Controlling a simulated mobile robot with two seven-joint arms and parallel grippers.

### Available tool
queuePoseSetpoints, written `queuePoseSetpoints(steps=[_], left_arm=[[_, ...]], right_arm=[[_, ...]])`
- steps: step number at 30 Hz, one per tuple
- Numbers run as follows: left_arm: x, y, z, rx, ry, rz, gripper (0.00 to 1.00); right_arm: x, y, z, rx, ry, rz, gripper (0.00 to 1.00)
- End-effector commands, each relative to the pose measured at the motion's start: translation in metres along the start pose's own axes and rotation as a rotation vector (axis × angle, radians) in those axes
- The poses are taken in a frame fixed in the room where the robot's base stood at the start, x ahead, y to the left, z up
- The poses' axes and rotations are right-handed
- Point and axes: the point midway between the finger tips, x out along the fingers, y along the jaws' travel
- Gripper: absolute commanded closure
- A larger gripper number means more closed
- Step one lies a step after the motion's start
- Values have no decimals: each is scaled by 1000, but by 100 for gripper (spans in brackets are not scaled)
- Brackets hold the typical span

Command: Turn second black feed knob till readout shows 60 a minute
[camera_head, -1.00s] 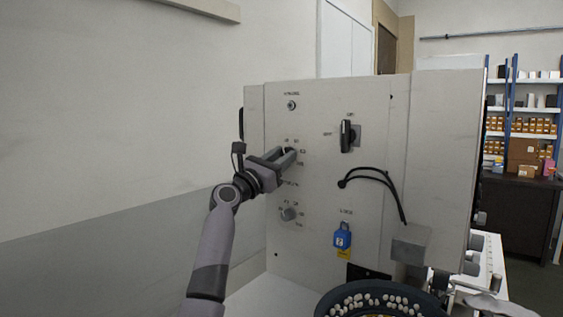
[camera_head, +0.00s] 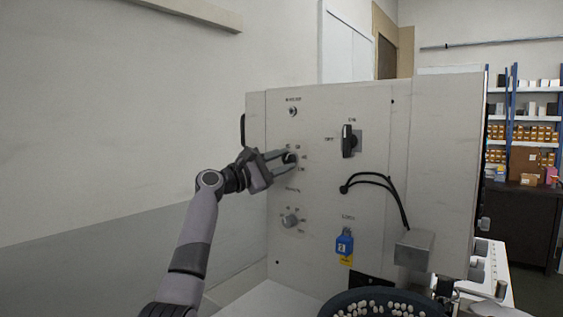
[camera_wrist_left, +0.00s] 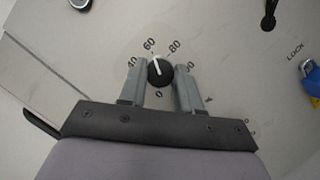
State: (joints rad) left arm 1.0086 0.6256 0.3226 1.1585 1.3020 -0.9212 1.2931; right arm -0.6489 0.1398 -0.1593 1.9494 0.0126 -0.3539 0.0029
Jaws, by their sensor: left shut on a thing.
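The black feed knob (camera_head: 290,158) is on the pale upright panel (camera_head: 322,190). In the left wrist view the round black knob (camera_wrist_left: 161,74) has a white pointer line aimed close to the printed 60, with 40 to the left and 80 to the right. My left gripper (camera_head: 281,161) is at the panel with its fingers on both sides of the knob. In the left wrist view the left gripper (camera_wrist_left: 160,84) is shut on the knob. A second, greyish knob (camera_head: 290,220) sits below it on the panel. My right gripper is not in view. I cannot make out a separate readout.
A black lever switch (camera_head: 347,141), a looped black cable (camera_head: 372,178) and a blue padlock (camera_head: 344,242) are on the panel to the right. A grey box (camera_head: 413,247) juts out. A dark bowl (camera_head: 327,307) of white pellets stands below. The wall side at left is clear.

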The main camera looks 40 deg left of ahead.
Motion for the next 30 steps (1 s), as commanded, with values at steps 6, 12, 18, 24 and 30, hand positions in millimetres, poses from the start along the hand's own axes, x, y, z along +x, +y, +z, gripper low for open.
queuePoseSetpoints(steps=[6, 12, 18, 24, 30], left_arm=[[0, 0, 0, 51, 2, -22, 98], [0, 0, -1, 62, 2, -27, 98], [0, 0, -1, 63, 2, -27, 98], [0, 0, -1, 62, 2, -27, 42], [0, 0, 0, 62, 1, -26, 42]], right_arm=[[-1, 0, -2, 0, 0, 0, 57], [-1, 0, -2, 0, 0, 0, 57], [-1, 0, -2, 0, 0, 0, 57], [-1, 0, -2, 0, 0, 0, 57], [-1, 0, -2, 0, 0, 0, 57]])
